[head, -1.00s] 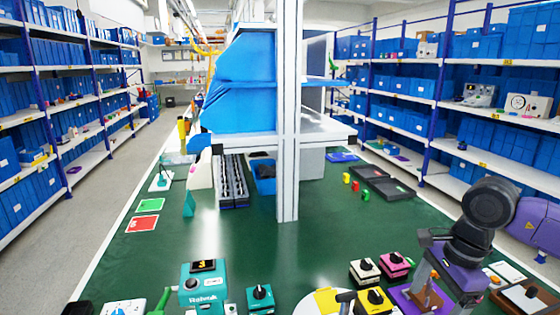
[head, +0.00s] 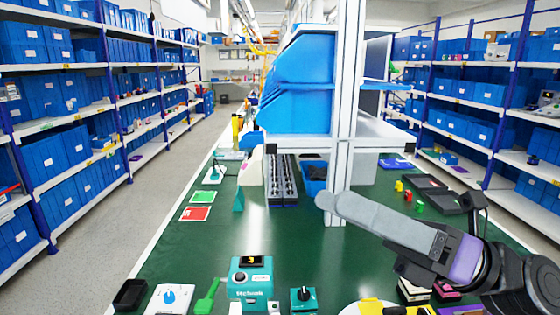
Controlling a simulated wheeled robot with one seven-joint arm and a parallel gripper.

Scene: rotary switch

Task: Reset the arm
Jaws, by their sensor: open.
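My gripper (head: 335,202) is at the right, raised above the green table, with its long grey fingers pointing left. The fingers overlap in this view; they are open and I see nothing held between them. A teal rotary switch box (head: 250,278) with a black and yellow display stands at the front. A smaller teal box with a black knob (head: 303,297) is to its right. A white box with a blue knob (head: 172,298) is at the front left. My gripper is apart from all of these. My arm hides part of the switches at the front right.
A white and grey post (head: 342,160) rises from the table beside blue bins (head: 297,105). Red (head: 195,213) and green cards lie at the left. Dark trays (head: 440,188) lie at the right. Mid-table is mostly clear; shelves line both sides.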

